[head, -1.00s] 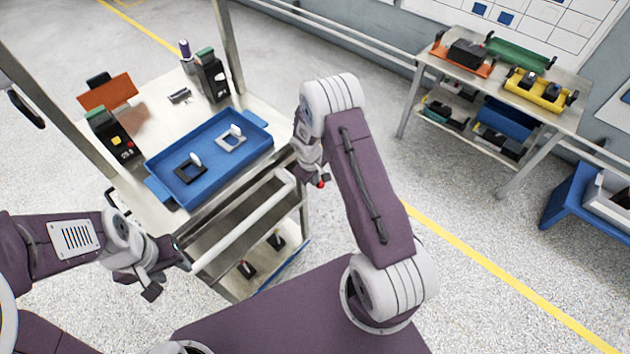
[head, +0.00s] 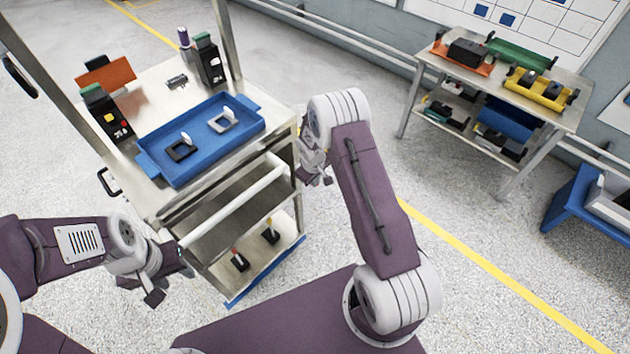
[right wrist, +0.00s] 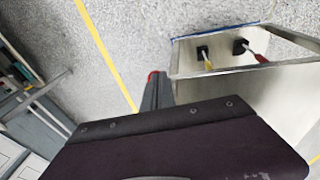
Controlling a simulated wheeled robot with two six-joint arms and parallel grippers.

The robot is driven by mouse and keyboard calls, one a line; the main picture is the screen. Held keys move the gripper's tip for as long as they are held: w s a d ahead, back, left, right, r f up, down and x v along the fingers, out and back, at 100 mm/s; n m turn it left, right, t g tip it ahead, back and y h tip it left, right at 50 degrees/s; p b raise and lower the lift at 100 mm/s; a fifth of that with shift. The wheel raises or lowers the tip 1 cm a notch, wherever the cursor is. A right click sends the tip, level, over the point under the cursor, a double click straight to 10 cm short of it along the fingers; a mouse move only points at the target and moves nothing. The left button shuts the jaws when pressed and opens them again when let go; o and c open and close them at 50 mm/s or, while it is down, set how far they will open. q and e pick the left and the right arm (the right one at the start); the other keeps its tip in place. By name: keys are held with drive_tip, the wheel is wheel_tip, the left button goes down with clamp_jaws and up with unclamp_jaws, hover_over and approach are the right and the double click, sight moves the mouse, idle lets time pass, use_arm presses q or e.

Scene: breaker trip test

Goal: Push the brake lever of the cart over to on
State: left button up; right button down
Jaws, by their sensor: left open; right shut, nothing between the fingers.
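The cart (head: 282,140) stands at left centre, with a pale push handle (head: 235,207) across its near side. Two small levers on black bases stand low on the cart, one red-handled (head: 237,259) and one yellow-handled (head: 269,231). Both also show in the right wrist view, red (right wrist: 258,57) and yellow (right wrist: 207,61). I cannot tell which is the brake lever. My right gripper (head: 318,179) is shut and empty, right of the cart and apart from the levers. A small red spot (right wrist: 152,76) shows at its fingertips. My left gripper (head: 170,279) is open near the handle's left end.
The cart top holds a blue tray (head: 158,172) with two small switch-like parts, black devices and an orange panel (head: 108,75). Blue floor tape (head: 265,272) runs along its base. A loaded workbench (head: 570,115) stands at the right. Floor between is clear.

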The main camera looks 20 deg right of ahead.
use_arm(q)
drive_tip(key=shift+s+d+f+b, duration=0.1)
drive_tip(key=shift+s+f+b, duration=0.05)
drive_tip(key=shift+f+b, duration=0.65)
drive_tip(key=shift+s+f+b, duration=0.15)
drive_tip(key=shift+f+b, duration=0.4)
drive_tip(key=shift+f, duration=0.3)
use_arm(e)
drive_tip(key=shift+s+d+f, duration=0.1)
drive_tip(key=shift+s+f, duration=0.1)
drive_tip(key=shift+f, duration=0.7)
drive_tip(key=shift+s+f, duration=0.15)
drive_tip(key=shift+f, duration=0.7)
